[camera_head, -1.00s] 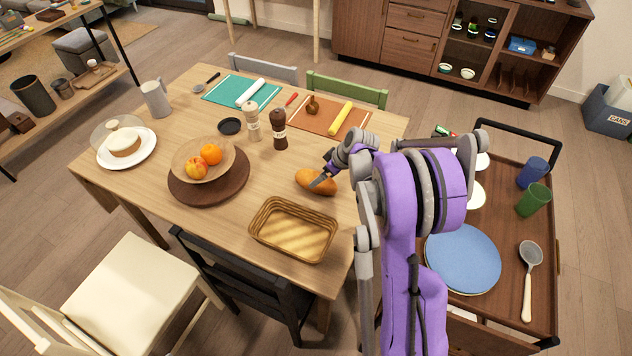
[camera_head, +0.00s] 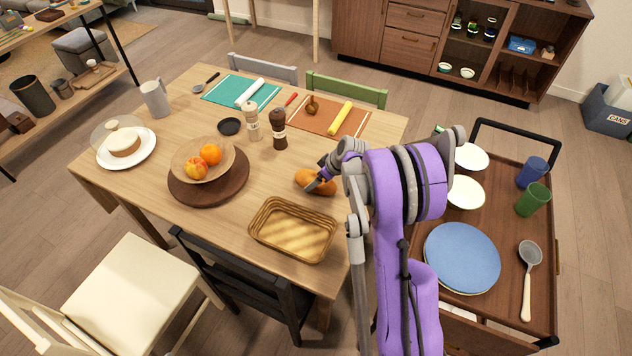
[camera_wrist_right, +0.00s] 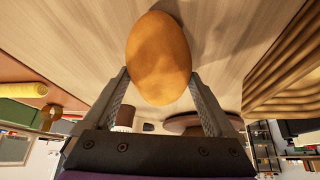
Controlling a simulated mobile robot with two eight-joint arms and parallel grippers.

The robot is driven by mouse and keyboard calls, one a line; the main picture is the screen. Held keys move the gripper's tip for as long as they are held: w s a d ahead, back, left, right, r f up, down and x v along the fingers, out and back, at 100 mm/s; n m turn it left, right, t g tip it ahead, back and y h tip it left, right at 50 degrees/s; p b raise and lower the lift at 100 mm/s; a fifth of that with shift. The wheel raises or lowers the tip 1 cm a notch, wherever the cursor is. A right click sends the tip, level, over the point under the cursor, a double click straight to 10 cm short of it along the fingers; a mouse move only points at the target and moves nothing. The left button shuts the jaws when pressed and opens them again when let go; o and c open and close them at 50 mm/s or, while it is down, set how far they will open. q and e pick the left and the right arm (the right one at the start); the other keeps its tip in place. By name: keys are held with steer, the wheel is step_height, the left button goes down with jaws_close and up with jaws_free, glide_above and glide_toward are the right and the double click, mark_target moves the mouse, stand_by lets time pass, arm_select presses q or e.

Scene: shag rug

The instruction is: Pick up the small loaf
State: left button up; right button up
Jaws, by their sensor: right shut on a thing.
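The small loaf (camera_head: 315,181) is golden brown and oval, on the wooden table in the head view, behind the wicker basket. It also shows large in the right wrist view (camera_wrist_right: 158,57), between the two fingers. My right gripper (camera_head: 312,186) reaches it from the right and is shut on it, one finger on each side (camera_wrist_right: 158,88). I cannot tell whether the loaf is clear of the tabletop. My left gripper is not in view.
The wicker basket (camera_head: 262,224) stands just in front of the loaf. A pepper mill (camera_head: 280,130) and a fruit bowl (camera_head: 190,174) on a round board stand to the left. A trolley (camera_head: 495,320) with plates and cups is on the right. Bare tabletop lies between.

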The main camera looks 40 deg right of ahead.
steer(key=shift+r, duration=0.1)
step_height(320, 180, up, 9)
steer(key=shift+r, duration=0.15)
steer(key=s+a+r+p, duration=0.3)
steer(key=s+a+r, duration=0.3)
steer(key=a, duration=0.2)
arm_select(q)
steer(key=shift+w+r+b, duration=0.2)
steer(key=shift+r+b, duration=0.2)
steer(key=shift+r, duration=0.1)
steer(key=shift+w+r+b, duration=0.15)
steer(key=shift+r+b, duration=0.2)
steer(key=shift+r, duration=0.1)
arm_select(e)
steer(key=s+a+f, duration=0.3)
steer(key=s+a, duration=0.2)
steer(key=a, duration=0.3)
steer(key=shift+s+f, duration=0.3)
steer(key=shift+f, duration=0.1)
steer(key=shift+w+a, duration=0.1)
steer(key=shift+w+a, duration=0.1)
steer(key=shift+w, duration=0.25)
